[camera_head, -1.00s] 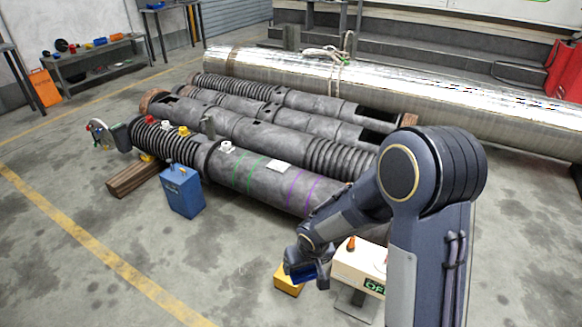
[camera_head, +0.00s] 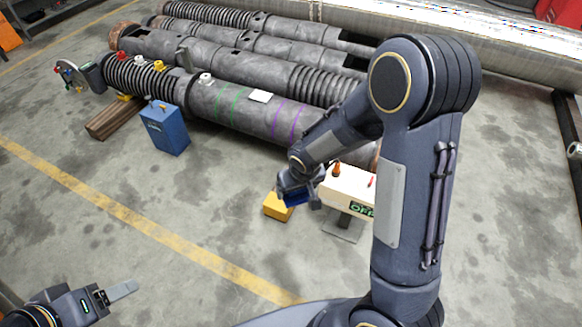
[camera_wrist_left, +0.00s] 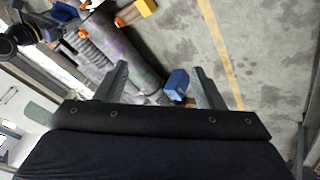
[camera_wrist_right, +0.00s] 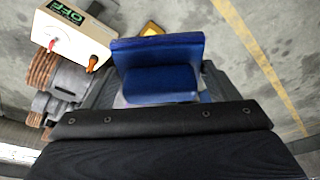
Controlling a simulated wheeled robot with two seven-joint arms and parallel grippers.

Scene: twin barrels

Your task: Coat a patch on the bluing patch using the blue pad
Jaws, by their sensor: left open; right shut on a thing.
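The blue pad (camera_wrist_right: 157,55) fills the jaws of my right gripper (camera_wrist_right: 155,88), which is shut on it. In the head view the right gripper (camera_head: 298,190) holds the blue pad (camera_head: 294,198) low, beside the white box and above a yellow block. My left gripper (camera_head: 122,291) is open and empty at the lower left of the head view, over bare floor. Its two fingers (camera_wrist_left: 160,85) stand apart in the left wrist view. I cannot tell if this is the bluing patch.
A white box (camera_head: 349,188) with a green "OFF" display stands right of the pad. A yellow block (camera_head: 275,208) is on the floor. A blue container (camera_head: 165,128) stands before the near barrel. Wooden blocks (camera_head: 115,117) lie at its left end. The front floor is clear.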

